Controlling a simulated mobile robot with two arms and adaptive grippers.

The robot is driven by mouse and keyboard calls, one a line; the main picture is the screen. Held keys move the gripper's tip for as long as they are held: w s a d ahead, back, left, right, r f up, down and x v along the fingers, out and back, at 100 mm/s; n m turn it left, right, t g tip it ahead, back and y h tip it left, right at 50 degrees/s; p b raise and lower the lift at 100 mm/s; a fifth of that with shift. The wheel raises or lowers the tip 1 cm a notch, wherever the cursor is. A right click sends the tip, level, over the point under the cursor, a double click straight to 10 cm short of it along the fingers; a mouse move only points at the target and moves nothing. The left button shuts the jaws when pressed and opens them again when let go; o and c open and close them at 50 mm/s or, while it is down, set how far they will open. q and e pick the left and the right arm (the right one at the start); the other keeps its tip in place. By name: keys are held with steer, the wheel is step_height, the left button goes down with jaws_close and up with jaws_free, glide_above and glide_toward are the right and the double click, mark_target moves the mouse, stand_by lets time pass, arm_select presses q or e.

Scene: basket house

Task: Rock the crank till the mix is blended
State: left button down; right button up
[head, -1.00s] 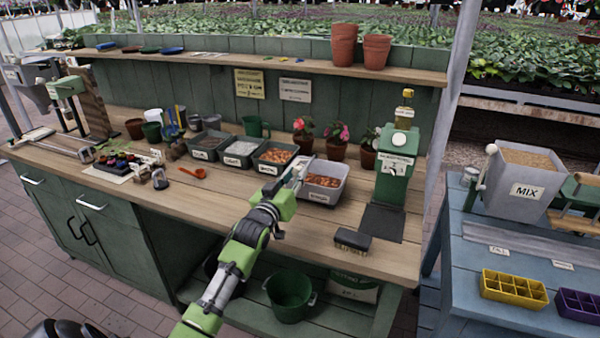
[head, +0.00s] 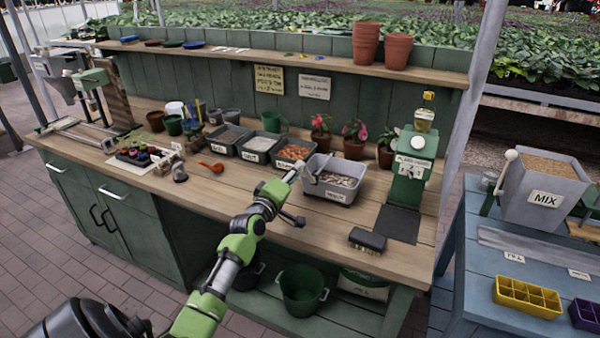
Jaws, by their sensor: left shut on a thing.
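A grey tub (head: 334,193) with a label too small to read stands on the wooden bench near its front edge. It holds a pale, speckled mix (head: 338,179). A small grey crank (head: 309,182) shows at the tub's left side. My right gripper is not in view.
Several labelled grey bins (head: 229,138) stand left of the tub. A dark brush (head: 367,240) lies to the right, before a green dispenser (head: 409,168). A grey MIX hopper (head: 545,198) stands on the blue table.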

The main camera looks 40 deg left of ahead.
arm_select(q)
steer(key=shift+s+a+f+n+b, duration=0.1)
steer(key=shift+a+f+n+b, duration=0.25)
steer(key=shift+n, duration=0.55)
steer(key=shift+s+a+f+n+b, duration=0.1)
steer(key=shift+a+f+n, duration=0.3)
steer(key=shift+n, duration=0.5)
steer(key=shift+d+f, duration=0.1)
steer(key=c, duration=1.8)
jaws_free()
steer(key=v, duration=1.2)
